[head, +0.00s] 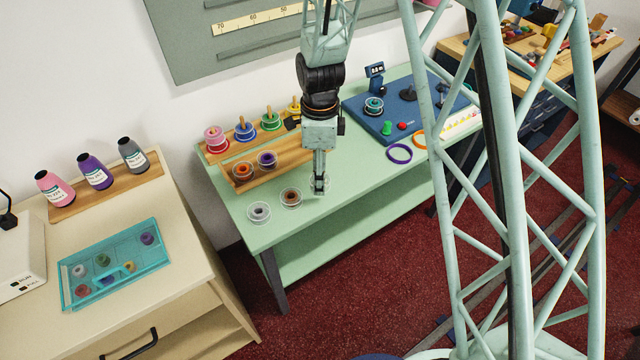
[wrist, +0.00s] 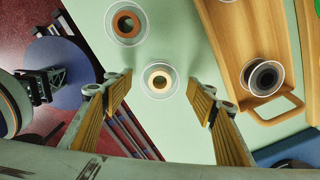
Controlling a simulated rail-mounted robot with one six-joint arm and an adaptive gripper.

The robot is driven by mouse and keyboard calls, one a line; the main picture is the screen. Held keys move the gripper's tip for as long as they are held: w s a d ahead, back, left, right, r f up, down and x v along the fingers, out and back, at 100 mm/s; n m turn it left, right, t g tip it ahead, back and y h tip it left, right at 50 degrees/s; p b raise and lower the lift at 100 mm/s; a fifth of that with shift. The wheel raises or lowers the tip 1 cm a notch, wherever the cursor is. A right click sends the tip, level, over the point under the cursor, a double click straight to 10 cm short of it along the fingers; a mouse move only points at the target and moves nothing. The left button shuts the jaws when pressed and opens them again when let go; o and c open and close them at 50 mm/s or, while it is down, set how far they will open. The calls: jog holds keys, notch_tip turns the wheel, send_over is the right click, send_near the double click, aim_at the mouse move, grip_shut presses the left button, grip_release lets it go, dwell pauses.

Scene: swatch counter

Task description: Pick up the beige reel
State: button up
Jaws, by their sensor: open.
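The beige reel (wrist: 160,80), a pale ring with a dark centre hole and clear flanges, stands on the green counter. In the wrist view it lies between the fingertips of my gripper, toward the far side of the gap. My gripper (head: 319,184) points down over it, open, with a finger on either side and visible space between each finger and the reel. In the head view the gripper hides most of the beige reel, and only a bit of clear flange shows beside the fingers. I cannot tell how far the fingertips are above the counter.
A brown reel (head: 291,198) stands close by on the counter, with a pale grey reel (head: 259,212) beyond it. A wooden rack (head: 290,161) with several coloured reels stands behind. A purple ring (head: 399,154) lies to the right. The counter's front strip is clear.

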jog(key=shift+f, duration=1.1)
jog(key=shift+c, duration=0.8)
jog(key=c, duration=0.8)
